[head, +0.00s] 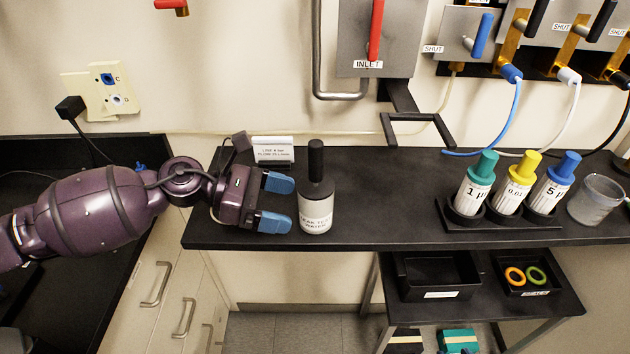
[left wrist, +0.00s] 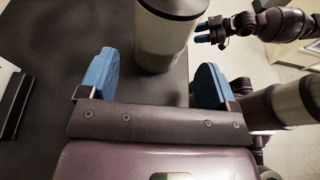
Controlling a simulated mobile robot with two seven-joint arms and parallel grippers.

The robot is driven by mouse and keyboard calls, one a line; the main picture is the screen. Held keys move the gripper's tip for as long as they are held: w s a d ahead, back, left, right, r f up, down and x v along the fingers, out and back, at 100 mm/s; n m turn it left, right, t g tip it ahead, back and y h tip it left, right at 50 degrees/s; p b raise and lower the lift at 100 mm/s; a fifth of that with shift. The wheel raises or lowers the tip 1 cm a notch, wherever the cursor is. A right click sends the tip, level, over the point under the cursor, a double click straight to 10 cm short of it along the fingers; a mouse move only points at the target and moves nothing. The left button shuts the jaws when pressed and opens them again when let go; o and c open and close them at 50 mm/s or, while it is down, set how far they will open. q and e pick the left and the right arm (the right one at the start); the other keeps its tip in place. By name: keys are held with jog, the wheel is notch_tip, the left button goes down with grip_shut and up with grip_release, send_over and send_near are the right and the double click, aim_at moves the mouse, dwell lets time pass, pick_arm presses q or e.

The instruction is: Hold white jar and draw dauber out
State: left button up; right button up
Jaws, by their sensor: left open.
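The white jar (head: 316,218) stands upright on the black bench top, with a printed label on its front. The dauber's tall black handle (head: 316,160) stands up from the jar's dark top, and its lower part is hidden inside. My left gripper (head: 276,204) is open and empty just left of the jar, fingers pointing toward it. In the left wrist view, the jar (left wrist: 162,38) is just beyond the gap between the blue fingertips (left wrist: 158,80), apart from them. My right gripper (left wrist: 205,33) shows small at the upper right there.
A small sign (head: 272,150) stands behind my left gripper. A black rack (head: 485,218) with several colour-capped bottles and a clear cup (head: 594,200) stand to the right. The bench between jar and rack is clear. A lower shelf (head: 480,312) holds black trays.

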aim_at(309, 209)
pick_arm(q)
jog(key=x, duration=0.3)
jog(key=shift+d, duration=0.1)
jog(key=shift+x, duration=1)
pick_arm(e)
jog(key=shift+w+a+r, duration=0.15)
jog(key=shift+w+r, duration=0.35)
jog(key=shift+w, duration=0.15)
pick_arm(q)
jog(key=shift+c, duration=0.2)
pick_arm(e)
jog(key=shift+s, duration=0.1)
pick_arm(q)
jog(key=c, duration=1.2)
jog(key=o, duration=0.6)
jog(key=c, duration=0.8)
grip_shut()
